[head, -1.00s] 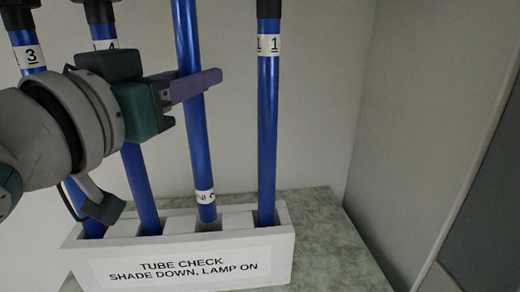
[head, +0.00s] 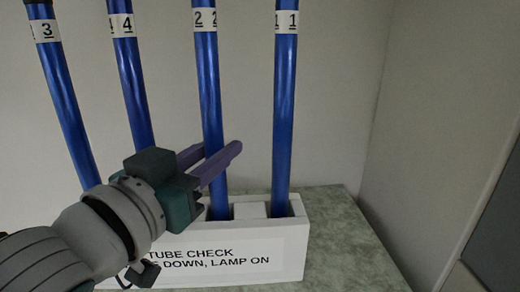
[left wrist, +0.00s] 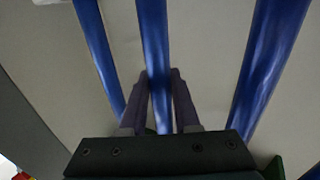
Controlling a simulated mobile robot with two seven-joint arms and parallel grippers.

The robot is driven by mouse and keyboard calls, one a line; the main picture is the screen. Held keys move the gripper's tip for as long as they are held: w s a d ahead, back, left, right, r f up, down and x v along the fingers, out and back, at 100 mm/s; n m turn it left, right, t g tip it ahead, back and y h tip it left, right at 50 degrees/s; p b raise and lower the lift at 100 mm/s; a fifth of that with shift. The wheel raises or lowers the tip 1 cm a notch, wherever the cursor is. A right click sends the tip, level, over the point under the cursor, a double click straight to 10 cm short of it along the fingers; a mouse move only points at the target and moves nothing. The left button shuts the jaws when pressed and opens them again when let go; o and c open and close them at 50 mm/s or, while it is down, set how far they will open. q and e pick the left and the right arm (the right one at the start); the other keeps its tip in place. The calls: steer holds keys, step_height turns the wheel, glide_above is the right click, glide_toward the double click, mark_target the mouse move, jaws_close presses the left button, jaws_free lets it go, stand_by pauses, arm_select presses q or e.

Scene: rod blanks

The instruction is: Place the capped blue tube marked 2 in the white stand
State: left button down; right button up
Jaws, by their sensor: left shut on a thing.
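The blue tube marked 2 (head: 211,85) stands nearly upright in the head view, with its label near the top of the picture. Its upper end is cut off, so I cannot see a cap. Its lower end goes down behind the front wall of the white stand (head: 290,262); how deep it sits is hidden. My left gripper (head: 212,164) is shut on this tube low down, just above the stand. In the left wrist view the tube (left wrist: 153,45) runs between the two purple fingers (left wrist: 160,100). My right gripper is not in view.
Blue tubes marked 3 (head: 62,85), 4 (head: 131,80) and 1 (head: 285,110) also stand along the stand, close on both sides of my gripper. The stand rests on a green speckled top (head: 345,240). Walls close in behind and at right.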

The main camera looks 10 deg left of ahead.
arm_select(q)
steer(key=shift+f, duration=0.15)
steer(key=c, duration=0.6)
jaws_free()
steer(key=shift+c, duration=0.2)
steer(key=v, duration=1.2)
steer(key=s+a+f+n+g+y, duration=0.2)
steer(key=s+a+f+g+y, duration=0.15)
steer(key=f+g, duration=0.35)
steer(key=s+f+m+g, duration=0.1)
steer(key=s+f+g, duration=0.4)
steer(key=s, duration=0.6)
steer(key=shift+d+f+g, duration=0.35)
steer(key=shift+d+g, duration=0.05)
steer(key=shift+g, duration=0.6)
